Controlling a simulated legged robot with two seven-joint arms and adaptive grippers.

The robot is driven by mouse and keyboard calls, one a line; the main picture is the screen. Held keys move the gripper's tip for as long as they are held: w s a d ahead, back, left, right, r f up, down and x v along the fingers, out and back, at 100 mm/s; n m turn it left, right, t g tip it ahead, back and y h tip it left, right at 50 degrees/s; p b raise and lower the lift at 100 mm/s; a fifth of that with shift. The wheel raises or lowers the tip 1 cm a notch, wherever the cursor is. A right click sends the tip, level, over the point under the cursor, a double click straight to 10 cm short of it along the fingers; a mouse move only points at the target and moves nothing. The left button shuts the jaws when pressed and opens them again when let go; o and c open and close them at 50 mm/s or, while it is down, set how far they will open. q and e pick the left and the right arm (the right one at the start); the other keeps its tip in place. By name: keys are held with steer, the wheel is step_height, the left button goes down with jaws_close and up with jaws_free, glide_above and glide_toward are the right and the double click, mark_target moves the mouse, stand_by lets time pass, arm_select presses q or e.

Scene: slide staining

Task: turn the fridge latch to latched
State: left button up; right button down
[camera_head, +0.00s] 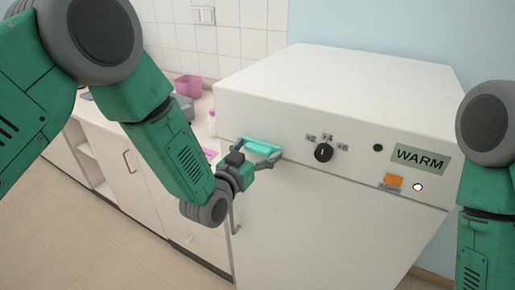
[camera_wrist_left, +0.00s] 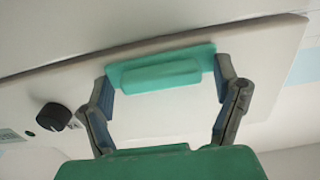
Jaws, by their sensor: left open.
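The white fridge (camera_head: 330,210) has a teal latch (camera_head: 262,146) near the upper left of its front. The latch lies lengthwise across the front in the head view, with a slight tilt. My left gripper (camera_head: 259,152) is at the latch with its fingers spread. In the left wrist view the teal latch (camera_wrist_left: 160,74) lies between the two open fingertips of the left gripper (camera_wrist_left: 166,78), one at each end. I cannot tell whether the fingertips touch it. My right arm shows at the right edge; its gripper is out of view.
A black knob (camera_head: 323,152) with number labels, a WARM display (camera_head: 419,159), an orange button (camera_head: 393,181) and a lit lamp (camera_head: 418,187) are on the fridge front. A counter (camera_head: 120,140) with a pink container (camera_head: 188,86) and white bottle (camera_head: 211,122) stands at left.

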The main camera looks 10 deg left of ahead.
arm_select(q)
steer(key=c, duration=1.2)
steer(key=shift+o, duration=0.2)
steer(key=shift+a, duration=0.1)
steer(key=shift+n, duration=0.5)
steer(key=n+b, duration=0.2)
steer(key=n, duration=0.1)
steer(key=shift+a+n, duration=0.15)
steer(key=shift+n, duration=0.25)
steer(key=n+b, duration=0.3)
steer(key=n, duration=0.1)
steer(key=shift+w+a+n, duration=0.1)
steer(key=shift+n, duration=0.2)
steer(key=n+b, duration=0.3)
steer(key=n, duration=0.1)
steer(key=shift+n, duration=0.3)
steer(key=shift+f+n+b, duration=0.1)
steer(key=shift+n+b, duration=1.2)
steer(key=shift+n, duration=0.7)
